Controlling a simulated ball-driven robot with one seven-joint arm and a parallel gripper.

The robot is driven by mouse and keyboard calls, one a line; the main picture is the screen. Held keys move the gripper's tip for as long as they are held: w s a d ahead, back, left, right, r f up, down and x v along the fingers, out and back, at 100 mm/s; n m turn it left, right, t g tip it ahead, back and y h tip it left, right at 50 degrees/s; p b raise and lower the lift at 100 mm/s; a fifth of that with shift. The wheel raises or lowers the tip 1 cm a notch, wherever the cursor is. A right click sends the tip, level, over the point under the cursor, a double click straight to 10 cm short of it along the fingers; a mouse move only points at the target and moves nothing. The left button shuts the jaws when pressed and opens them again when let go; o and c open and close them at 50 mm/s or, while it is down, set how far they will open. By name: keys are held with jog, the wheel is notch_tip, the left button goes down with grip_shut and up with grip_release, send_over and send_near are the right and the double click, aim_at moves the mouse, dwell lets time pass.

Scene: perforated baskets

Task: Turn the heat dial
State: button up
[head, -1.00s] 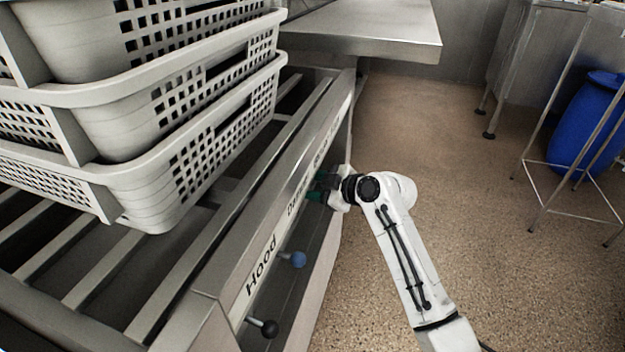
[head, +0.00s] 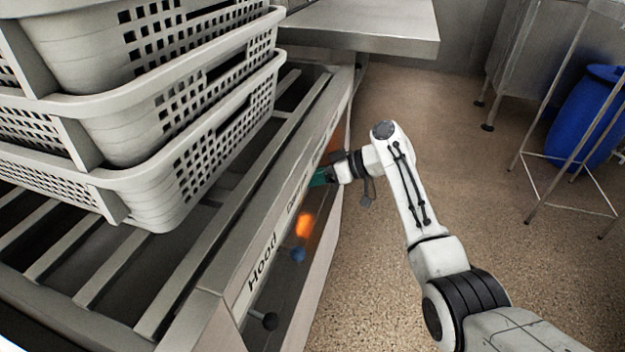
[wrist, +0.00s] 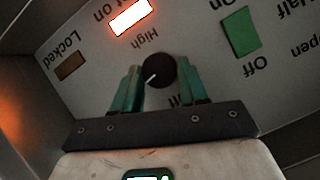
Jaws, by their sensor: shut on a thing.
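The heat dial (wrist: 157,70) is a round black knob with a white pointer line, set on a pale panel (wrist: 205,60) with printed labels. In the wrist view the labels are upside down and "High" stands just above the knob. My gripper (wrist: 158,80) has its two green fingers on either side of the knob, shut on it. The pointer aims toward the lower left in that view. In the head view my gripper (head: 321,179) is at the front face of the steel counter, and the dial is hidden there.
An orange-white lamp (wrist: 131,17) glows on the panel near a green rectangle (wrist: 240,32) and a dark brownish one (wrist: 70,67). Blue (head: 298,255) and black (head: 264,320) knobs stick out beside "Hood". Perforated baskets (head: 170,190) sit on the counter.

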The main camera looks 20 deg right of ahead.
jog(key=shift+w+d+f+m+g+y+b, duration=0.1)
jog(key=shift+m+g+y+b, duration=0.3)
jog(key=shift+m+g+b, duration=0.25)
jog(key=o, duration=1.1)
jog(key=shift+c, duration=0.2)
jog(key=p+v, duration=0.3)
jog(key=v, duration=0.7)
jog(key=shift+s+d, duration=0.2)
jog(key=shift+d, duration=0.15)
